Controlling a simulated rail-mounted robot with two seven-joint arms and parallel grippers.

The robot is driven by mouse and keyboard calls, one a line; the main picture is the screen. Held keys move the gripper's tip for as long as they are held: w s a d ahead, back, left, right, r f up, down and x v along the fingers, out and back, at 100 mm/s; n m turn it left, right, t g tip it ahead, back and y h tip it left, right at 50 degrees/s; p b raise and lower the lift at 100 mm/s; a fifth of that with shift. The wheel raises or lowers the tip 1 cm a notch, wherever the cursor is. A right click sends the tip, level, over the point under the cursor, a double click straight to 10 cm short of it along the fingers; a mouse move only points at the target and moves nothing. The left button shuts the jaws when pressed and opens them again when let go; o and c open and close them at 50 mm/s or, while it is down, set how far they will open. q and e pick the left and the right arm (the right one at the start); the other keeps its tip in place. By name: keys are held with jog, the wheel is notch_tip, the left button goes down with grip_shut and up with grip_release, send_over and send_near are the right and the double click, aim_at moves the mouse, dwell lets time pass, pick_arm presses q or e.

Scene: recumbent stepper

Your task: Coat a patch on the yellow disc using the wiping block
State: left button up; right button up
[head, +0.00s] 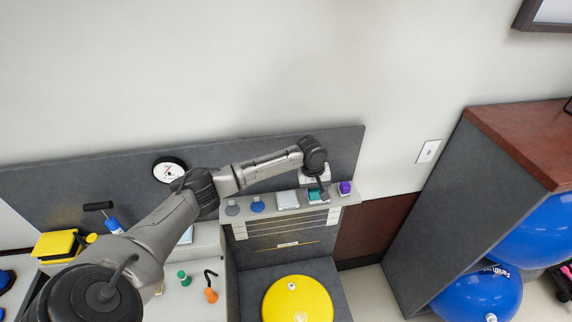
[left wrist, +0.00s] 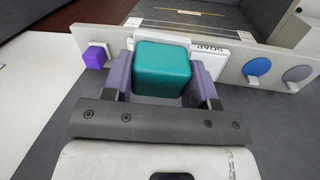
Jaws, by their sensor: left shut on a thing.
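The wiping block looks to be the teal rounded block (left wrist: 162,68), held between the two purple-grey fingers of my left gripper (left wrist: 163,82) in the left wrist view. In the head view the teal block (head: 314,197) shows at the grey ledge, partly hidden by my left gripper (head: 323,192), which reaches down over it. I cannot tell whether the block still touches the ledge. The yellow disc (head: 285,300) lies low in the head view, below the ledge, with a small pale knob near its middle; its lower edge is cut off. My right gripper is not in view.
The grey ledge (head: 265,215) also carries a purple piece (head: 345,188), a white plate (head: 287,200), a blue disc (head: 257,205) and a grey disc (head: 232,208). The plate reads "SOAP" in the left wrist view (left wrist: 205,47). Blue balls (head: 478,295) stand at right.

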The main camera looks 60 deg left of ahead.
pick_arm(q)
jog(key=s+a+f+n+p, duration=0.1)
jog(key=s+a+n, duration=0.1)
jog(key=a, duration=0.4)
jog(key=s+a+f+n+p, duration=0.1)
jog(key=s+a+p, duration=0.15)
jog(key=a, duration=0.25)
jog(key=shift+t, duration=0.3)
jog(key=f+b, duration=0.2)
jog(key=b, duration=0.1)
jog(key=f+b, duration=0.2)
jog(key=b, duration=0.1)
jog(key=shift+s+a+f+b, duration=0.15)
jog(key=shift+s+f+b, duration=0.05)
jog(key=shift+f+b, duration=0.5)
jog(key=shift+b, duration=0.15)
jog(key=shift+f, duration=0.5)
dwell(1.0)
